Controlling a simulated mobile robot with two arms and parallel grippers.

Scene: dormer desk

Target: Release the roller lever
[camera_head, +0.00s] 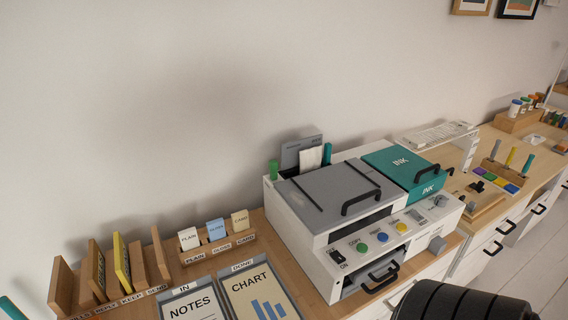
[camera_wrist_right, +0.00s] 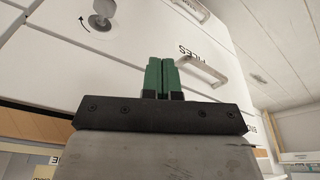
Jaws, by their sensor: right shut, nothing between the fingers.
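A white and grey printer (camera_head: 315,235) stands on the desk in the head view. A grey knob-like part (camera_head: 437,245) sits at the right end of its front; it may be the roller lever, but I see no readable label. In the right wrist view a grey knob (camera_wrist_right: 101,17) on a round base, with a curved arrow beside it, shows on a white front at the upper left. My right gripper (camera_wrist_right: 162,80) has its green fingers together and empty, apart from that knob and to its right in the picture. My left gripper is not in view.
Drawer fronts with handles (camera_wrist_right: 203,70) lie beyond my right fingers. The printer has a black front handle (camera_head: 380,278) and several buttons. A teal INK lid (camera_head: 400,165) is at its right. Card holders and wooden dividers (camera_head: 97,270) stand left, with NOTES and CHART sheets in front.

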